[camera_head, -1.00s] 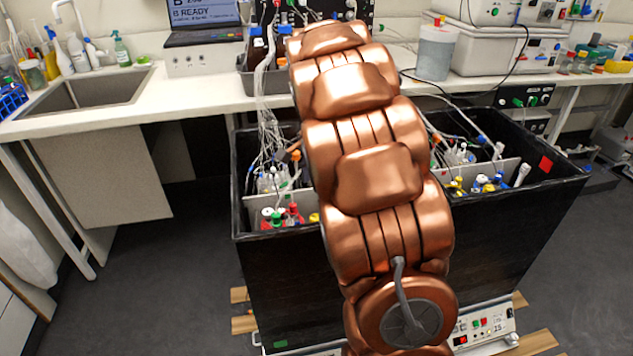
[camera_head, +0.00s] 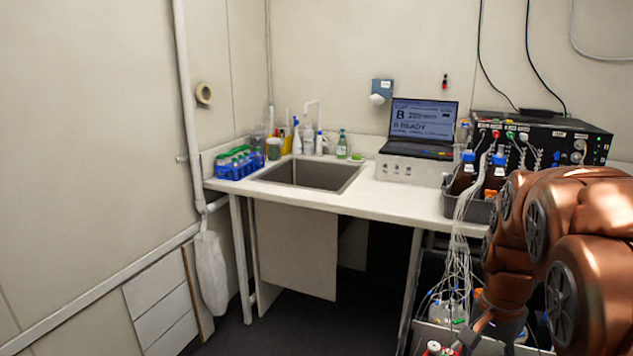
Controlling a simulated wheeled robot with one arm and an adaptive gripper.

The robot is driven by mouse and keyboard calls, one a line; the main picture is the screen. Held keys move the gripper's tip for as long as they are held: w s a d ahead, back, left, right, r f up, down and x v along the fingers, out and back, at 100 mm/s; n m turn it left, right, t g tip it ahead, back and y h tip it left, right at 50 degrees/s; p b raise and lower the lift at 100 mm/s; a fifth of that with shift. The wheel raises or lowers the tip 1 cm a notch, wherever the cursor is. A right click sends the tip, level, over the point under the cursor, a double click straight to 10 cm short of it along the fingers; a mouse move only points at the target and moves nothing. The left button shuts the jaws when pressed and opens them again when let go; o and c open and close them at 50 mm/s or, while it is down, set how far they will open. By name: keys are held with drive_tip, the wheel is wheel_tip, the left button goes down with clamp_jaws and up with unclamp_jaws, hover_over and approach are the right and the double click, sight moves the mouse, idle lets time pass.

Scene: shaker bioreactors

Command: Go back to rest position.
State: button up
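My copper-coloured arm (camera_head: 590,220) fills the lower right of the head view, bent so that its end points down. My gripper (camera_head: 472,336) shows only in part at the bottom edge, low beside the vessels in the shaker box. Its fingertips are small and partly cut off, so I cannot tell whether it is open or shut or holds anything. A clear vessel (camera_head: 447,312) and red-and-white caps (camera_head: 434,347) show close to it.
Brown bottles (camera_head: 463,174) stand in a grey tray, with tubing (camera_head: 464,225) hanging down. Floor at lower left is clear.

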drive_tip(key=s+a+n+p, duration=0.1)
drive_tip(key=s+a+n, duration=0.2)
drive_tip(key=s, duration=0.4)
drive_tip(key=s+a+r+n+p, duration=0.1)
drive_tip(key=s+a+n+p, duration=0.1)
drive_tip(key=s+a+n, duration=0.2)
drive_tip(key=s+a+r+n+g+p, duration=0.1)
drive_tip(key=s+a+n+p, duration=0.1)
drive_tip(key=s, duration=0.7)
drive_tip(key=shift+s+a+r+n, duration=0.25)
drive_tip(key=shift+s+a+n, duration=0.15)
drive_tip(key=shift+a+n, duration=0.45)
